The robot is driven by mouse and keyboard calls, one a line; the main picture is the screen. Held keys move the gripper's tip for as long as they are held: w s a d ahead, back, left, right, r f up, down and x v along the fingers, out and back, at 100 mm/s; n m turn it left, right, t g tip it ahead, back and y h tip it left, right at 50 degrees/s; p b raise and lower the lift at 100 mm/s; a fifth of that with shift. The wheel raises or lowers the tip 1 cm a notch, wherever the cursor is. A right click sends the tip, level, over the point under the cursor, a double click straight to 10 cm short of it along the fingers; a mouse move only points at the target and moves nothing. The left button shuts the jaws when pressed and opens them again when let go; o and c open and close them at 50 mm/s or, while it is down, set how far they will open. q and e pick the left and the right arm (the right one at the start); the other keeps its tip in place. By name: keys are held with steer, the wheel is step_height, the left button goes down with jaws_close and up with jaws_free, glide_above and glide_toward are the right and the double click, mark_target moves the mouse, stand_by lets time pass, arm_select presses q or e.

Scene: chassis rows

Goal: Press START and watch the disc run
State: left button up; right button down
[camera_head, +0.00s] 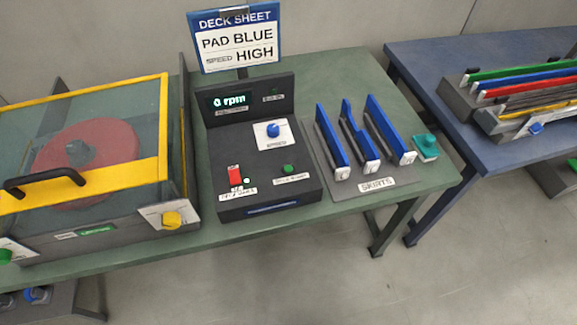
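A dark control box (262,205) stands on the green table. Its display (230,101) reads 0 rpm. A green button (289,168) with a small label I cannot read clearly sits on its top, at the right. A red switch (235,176) is at its left, and a blue speed knob (273,130) sits on a white plate. The reddish disc (80,170) lies at the left, seen through a clear lid (164,120) with a yellow frame and black handle. Whether the lid is latched, I cannot tell. Neither gripper is in view.
A deck sheet (236,40) behind the box reads pad blue, speed high. A yellow knob (171,218) is on the disc unit's front. Blue skirts (333,140) stand in a rack right of the box, beside a teal part (425,147). A blue table (440,60) holds coloured strips.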

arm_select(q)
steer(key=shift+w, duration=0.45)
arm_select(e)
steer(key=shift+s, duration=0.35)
